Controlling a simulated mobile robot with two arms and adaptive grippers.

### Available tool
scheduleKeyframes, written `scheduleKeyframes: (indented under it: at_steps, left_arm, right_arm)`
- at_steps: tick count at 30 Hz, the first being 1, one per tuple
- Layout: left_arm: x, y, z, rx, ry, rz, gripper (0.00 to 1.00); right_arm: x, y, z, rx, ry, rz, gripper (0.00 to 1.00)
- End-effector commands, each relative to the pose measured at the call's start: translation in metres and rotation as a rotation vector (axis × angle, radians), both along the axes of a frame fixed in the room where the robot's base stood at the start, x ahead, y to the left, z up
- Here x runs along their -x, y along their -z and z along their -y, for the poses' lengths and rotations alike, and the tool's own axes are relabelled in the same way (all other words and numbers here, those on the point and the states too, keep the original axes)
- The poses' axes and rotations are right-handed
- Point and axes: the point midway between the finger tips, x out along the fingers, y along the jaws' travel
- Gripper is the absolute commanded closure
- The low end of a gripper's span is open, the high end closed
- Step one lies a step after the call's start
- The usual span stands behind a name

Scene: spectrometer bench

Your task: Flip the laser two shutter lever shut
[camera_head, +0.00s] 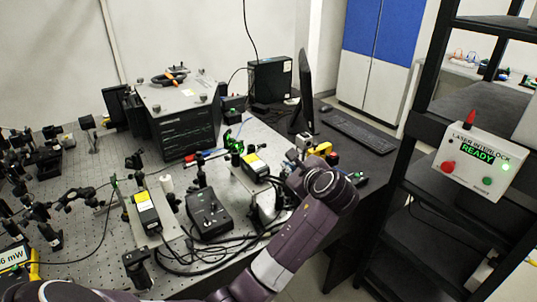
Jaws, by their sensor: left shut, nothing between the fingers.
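Two small lasers with yellow-and-white labels lie on the perforated optical bench (95,255): one laser (147,212) at centre left, another (256,165) farther back to the right. I cannot tell which is laser two. A small red part (189,158) with a blue piece beside it stands near the back laser; whether it is a shutter lever is unclear. My left arm reaches up from the bottom edge, its wrist bent over the bench's right side. My right gripper is out of view.
A black control box (208,215) with cables stands between the lasers. A black instrument rack (185,125) is behind. A monitor (304,92) and keyboard (358,128) stand at the back right. A laser interlock box (478,160) reading READY hangs on the black shelf.

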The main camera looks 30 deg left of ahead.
Motion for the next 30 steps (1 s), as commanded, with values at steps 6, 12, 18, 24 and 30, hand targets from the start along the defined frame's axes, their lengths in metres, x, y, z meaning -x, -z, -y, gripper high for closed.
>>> scheduleKeyframes:
  at_steps: [6, 12, 18, 24, 30]
  left_arm:
    - [0.0, 0.0, 0.0, 0.001, 0.0, 0.001, 1.0]
    - [-0.001, 0.001, -0.002, -0.001, -0.001, 0.0, 1.0]
    - [-0.014, 0.009, -0.02, -0.002, -0.002, -0.003, 1.0]
    - [-0.039, 0.026, -0.051, -0.002, -0.004, -0.003, 1.0]
    - [-0.056, 0.031, -0.076, 0.0, -0.001, 0.002, 1.0]
  right_arm:
    - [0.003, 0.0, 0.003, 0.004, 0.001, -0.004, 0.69]
    - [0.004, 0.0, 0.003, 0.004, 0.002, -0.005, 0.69]
    - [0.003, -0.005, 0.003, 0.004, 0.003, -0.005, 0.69]
    - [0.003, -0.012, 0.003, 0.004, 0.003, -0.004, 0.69]
    - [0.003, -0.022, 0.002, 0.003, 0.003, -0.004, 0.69]
